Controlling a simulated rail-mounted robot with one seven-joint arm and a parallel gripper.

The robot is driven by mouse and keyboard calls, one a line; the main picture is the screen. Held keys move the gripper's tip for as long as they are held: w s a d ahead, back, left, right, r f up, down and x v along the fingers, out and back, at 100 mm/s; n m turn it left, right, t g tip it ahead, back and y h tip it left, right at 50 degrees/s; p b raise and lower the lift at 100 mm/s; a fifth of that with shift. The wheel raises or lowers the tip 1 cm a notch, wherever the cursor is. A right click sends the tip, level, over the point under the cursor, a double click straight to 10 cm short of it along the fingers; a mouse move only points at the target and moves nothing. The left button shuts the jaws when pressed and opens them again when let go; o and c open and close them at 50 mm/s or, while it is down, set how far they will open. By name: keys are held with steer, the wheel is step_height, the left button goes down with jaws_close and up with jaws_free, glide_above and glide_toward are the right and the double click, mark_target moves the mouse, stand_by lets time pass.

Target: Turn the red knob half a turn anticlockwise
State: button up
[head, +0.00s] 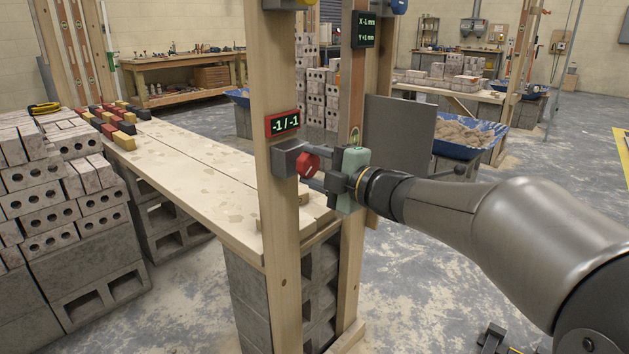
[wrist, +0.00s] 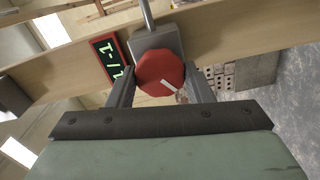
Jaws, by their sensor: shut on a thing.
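The red knob (head: 308,165) sits on a grey housing (head: 287,158) fixed to a wooden post, just below a small display reading "-1 / -1" (head: 283,123). In the wrist view the red knob (wrist: 160,74) is octagonal with a white mark pointing to its lower right. My gripper (head: 318,176) reaches in from the right in the head view. In the wrist view its two fingers stand on either side of the knob, shut on it. The far side of the knob is hidden.
A second post (head: 353,130) stands close to my gripper, with a dark display (head: 364,29) near its top. A plank bench (head: 190,165) extends behind the post on the left. Stacked grey bricks (head: 60,190) fill the left side. The floor at lower right is mostly open.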

steer(key=n+b, duration=0.1)
steer(key=n, duration=0.1)
steer(key=n+b, duration=0.1)
steer(key=b, duration=0.1)
steer(key=n+b, duration=0.2)
steer(key=shift+f+n, duration=0.3)
steer(key=n+b, duration=0.1)
steer(key=n, duration=0.1)
steer(key=n+b, duration=0.1)
steer(key=n, duration=0.1)
steer(key=shift+r+n+b, duration=0.2)
steer(key=shift+n+b, duration=0.15)
steer(key=shift+n, duration=0.05)
steer(key=o, duration=1)
steer(key=shift+r, duration=0.1)
steer(key=p+v, duration=0.3)
steer(key=v, duration=0.9)
